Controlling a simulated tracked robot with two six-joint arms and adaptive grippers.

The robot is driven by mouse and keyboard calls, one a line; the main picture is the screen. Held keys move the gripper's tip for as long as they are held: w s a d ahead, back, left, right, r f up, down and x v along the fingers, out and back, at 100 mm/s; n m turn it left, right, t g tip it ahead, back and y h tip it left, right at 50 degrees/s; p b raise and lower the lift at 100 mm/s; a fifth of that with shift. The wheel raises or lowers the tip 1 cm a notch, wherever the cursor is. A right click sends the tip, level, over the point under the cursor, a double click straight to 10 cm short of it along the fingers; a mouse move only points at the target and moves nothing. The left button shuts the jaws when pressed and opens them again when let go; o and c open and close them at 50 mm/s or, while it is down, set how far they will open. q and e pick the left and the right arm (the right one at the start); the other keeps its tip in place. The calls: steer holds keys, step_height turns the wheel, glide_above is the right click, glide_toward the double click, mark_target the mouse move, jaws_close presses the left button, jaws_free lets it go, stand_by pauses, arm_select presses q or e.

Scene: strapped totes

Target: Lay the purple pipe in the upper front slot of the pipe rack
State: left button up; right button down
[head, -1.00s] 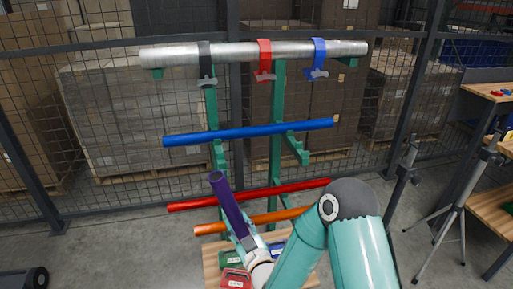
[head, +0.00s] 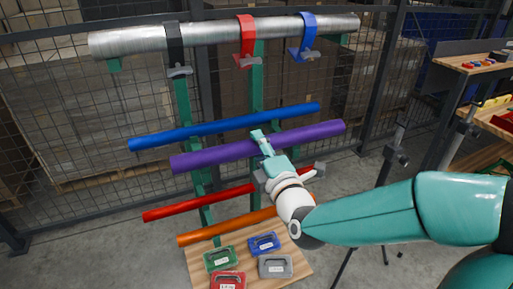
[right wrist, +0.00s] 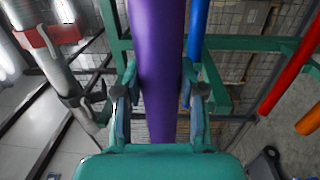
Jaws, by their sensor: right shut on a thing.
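The purple pipe (head: 210,155) is held roughly level, slightly tilted in the picture, in front of the green pipe rack (head: 183,100). My right gripper (head: 262,142) is shut on it near its middle. In the right wrist view the purple pipe (right wrist: 158,60) runs between the two fingers of my right gripper (right wrist: 160,95). The blue pipe (head: 225,125) lies on the rack's upper level, just behind and above the purple pipe. Whether the purple pipe touches the rack's upper arm cannot be told. My left gripper is not in view.
A silver pipe (head: 210,34) with black, red and blue straps spans the rack's top. A red pipe (head: 180,208) and an orange pipe (head: 215,231) lie lower. Several small cases stand on a wooden board (head: 296,262). A tripod (head: 392,155) and a workbench (head: 490,65) are at right.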

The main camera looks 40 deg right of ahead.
steer(key=f+p+x, duration=0.1)
steer(key=p+x, duration=0.2)
steer(key=x, duration=0.6)
step_height(320, 180, down, 7)
steer(key=b, duration=0.8)
steer(key=shift+w+a+r, duration=0.15)
steer(key=shift+w+r, duration=0.1)
steer(key=c, duration=0.6)
jaws_free()
steer(key=shift+f, duration=0.15)
steer(key=shift+s, duration=0.1)
